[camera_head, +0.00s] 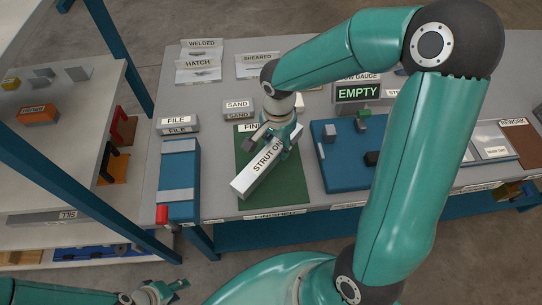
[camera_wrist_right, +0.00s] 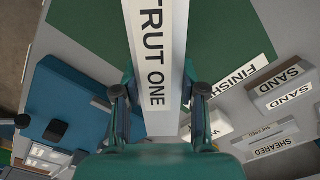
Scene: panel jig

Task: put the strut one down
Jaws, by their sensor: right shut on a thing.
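Strut one (camera_head: 258,173) is a long pale grey bar with its name on a white label. It lies slantwise over the green mat (camera_head: 293,187), and its near end reaches the mat's left edge. My right gripper (camera_head: 275,138) is shut on its far part. In the right wrist view the fingers (camera_wrist_right: 157,98) of my right gripper grip both sides of strut one (camera_wrist_right: 153,50). I cannot tell whether the strut touches the mat. My left gripper (camera_head: 176,289) is low at the bottom left, away from the strut; its opening is unclear.
A blue case (camera_head: 180,170) with grey bands stands left of the mat. A blue fixture board (camera_head: 340,165) lies to the right. Small signs and the SAND blocks (camera_head: 238,109) stand behind. A shelf rack (camera_head: 65,130) stands at the left.

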